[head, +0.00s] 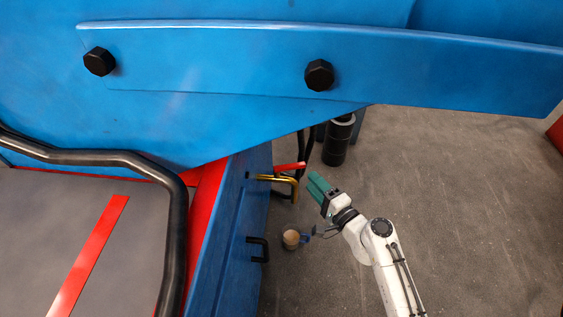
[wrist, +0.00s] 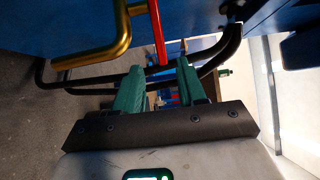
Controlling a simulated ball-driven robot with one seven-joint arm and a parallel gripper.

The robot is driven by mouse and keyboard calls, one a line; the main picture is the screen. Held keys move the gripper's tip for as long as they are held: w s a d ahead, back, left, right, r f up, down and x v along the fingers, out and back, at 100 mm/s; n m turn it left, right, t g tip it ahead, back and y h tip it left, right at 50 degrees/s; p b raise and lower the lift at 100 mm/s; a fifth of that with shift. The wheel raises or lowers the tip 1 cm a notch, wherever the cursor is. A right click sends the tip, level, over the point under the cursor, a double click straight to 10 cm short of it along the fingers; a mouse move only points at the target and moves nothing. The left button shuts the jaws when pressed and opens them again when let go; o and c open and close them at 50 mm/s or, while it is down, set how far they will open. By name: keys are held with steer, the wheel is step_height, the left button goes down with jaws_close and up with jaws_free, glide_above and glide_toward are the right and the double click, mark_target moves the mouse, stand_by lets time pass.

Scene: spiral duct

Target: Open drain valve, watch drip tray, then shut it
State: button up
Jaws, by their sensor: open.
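The drain valve shows as a brass pipe (head: 284,180) bent downward from the blue side wall, with a red lever (head: 290,166) just above it. In the wrist view the brass pipe (wrist: 112,42) is at upper left and the red lever (wrist: 157,32) points down toward my fingers. My gripper (head: 317,184) has green fingers, open and empty, to the right of the lever and apart from it in the head view. The open fingers also show in the wrist view (wrist: 160,72). A small round tan-topped container (head: 291,239) sits below the pipe; I cannot tell whether it is the drip tray.
A blue beam (head: 200,60) with black bolts crosses above. A black handle (head: 258,250) juts from the blue wall. A black cylinder (head: 338,140) stands behind my gripper. Black tubing (wrist: 200,58) runs behind the fingers. Grey floor (head: 470,220) at right is clear.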

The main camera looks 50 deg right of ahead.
mark_target(299, 168)
steer(key=x, duration=1)
steer(key=shift+w+r, duration=0.1)
steer(key=shift+w, duration=0.05)
steer(key=shift+c, duration=0.4)
jaws_close()
